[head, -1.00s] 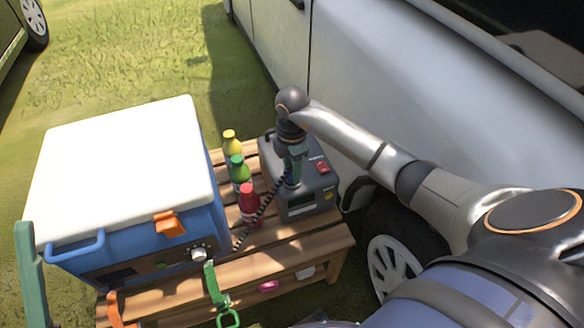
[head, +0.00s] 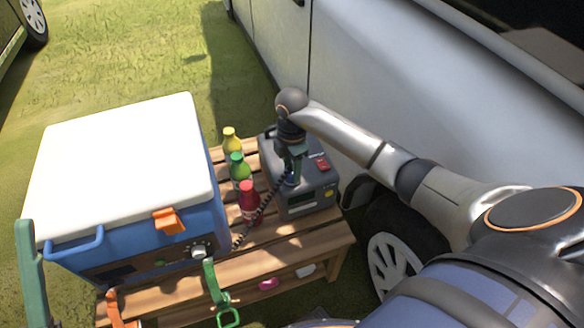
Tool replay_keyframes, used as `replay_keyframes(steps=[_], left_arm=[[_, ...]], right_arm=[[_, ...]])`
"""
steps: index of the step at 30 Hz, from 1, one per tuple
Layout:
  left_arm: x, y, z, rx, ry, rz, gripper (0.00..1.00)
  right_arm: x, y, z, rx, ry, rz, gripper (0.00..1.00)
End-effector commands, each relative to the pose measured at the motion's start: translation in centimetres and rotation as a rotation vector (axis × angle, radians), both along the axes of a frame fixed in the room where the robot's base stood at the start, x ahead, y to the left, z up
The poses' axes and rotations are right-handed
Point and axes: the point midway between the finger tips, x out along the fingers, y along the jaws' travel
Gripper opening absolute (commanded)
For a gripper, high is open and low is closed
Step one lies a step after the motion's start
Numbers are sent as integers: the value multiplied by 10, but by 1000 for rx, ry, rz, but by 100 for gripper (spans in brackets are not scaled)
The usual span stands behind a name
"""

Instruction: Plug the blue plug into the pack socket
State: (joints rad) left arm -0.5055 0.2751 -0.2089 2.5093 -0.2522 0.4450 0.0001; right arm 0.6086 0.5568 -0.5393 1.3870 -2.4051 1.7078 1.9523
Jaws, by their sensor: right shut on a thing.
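The grey power pack (head: 312,195) stands on the right part of the slatted wooden table. My right gripper (head: 292,172) points down over the pack's top and is shut on the blue plug (head: 291,180), of which only a little shows between the fingers. A dark coiled cord (head: 262,208) runs from the plug down left toward the blue cooler (head: 205,228). The pack socket is hidden under the gripper, and I cannot tell whether the plug is in it. My left gripper is not clearly in view.
Yellow, green and red bottles (head: 249,204) stand between cooler and pack, close to the cord. The cooler has a white lid (head: 125,160) and an orange latch (head: 169,221). A white vehicle (head: 400,90) stands close behind the pack. Green and orange straps hang at the table's front.

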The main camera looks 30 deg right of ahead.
Motion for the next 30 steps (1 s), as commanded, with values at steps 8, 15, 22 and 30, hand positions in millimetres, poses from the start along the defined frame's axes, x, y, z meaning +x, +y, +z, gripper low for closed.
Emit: replay_keyframes(steps=[8,15,22,30], left_arm=[[0,0,-1,0,0,0,50],[0,0,-1,0,0,0,50],[3,0,-5,-1,19,5,50],[32,5,-46,-2,201,45,50]], right_arm=[[0,0,-2,0,0,0,63],[0,0,-2,0,0,0,77],[0,0,-2,0,0,0,77],[0,0,-2,0,0,0,77]])
